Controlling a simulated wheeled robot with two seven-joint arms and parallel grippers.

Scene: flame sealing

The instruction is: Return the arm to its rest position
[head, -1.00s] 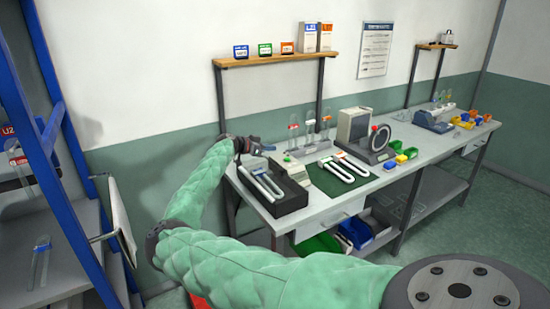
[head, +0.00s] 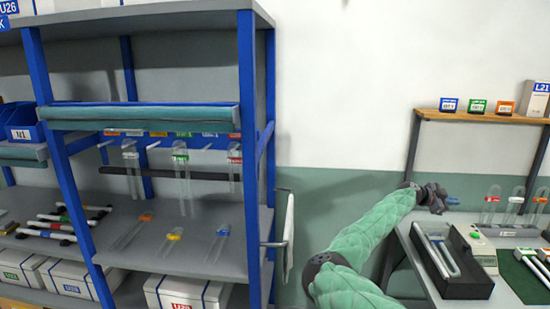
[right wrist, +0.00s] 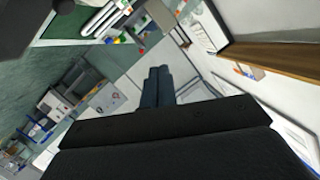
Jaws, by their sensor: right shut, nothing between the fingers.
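My right arm in its green padded sleeve reaches up from the bottom of the head view. Its gripper (head: 440,199) is over the back left end of the workbench, behind the black tray (head: 450,290). In the right wrist view the two dark fingers (right wrist: 158,72) lie together, shut with nothing between them. The gripper looks clear of the bench things. My left gripper is not in view.
A blue-framed shelf rack (head: 247,150) with hanging and lying glass tubes stands left of my arm. A white cloth (head: 289,235) hangs on its side rail. The wooden wall shelf (head: 470,117) is above the bench. Bare wall lies between rack and bench.

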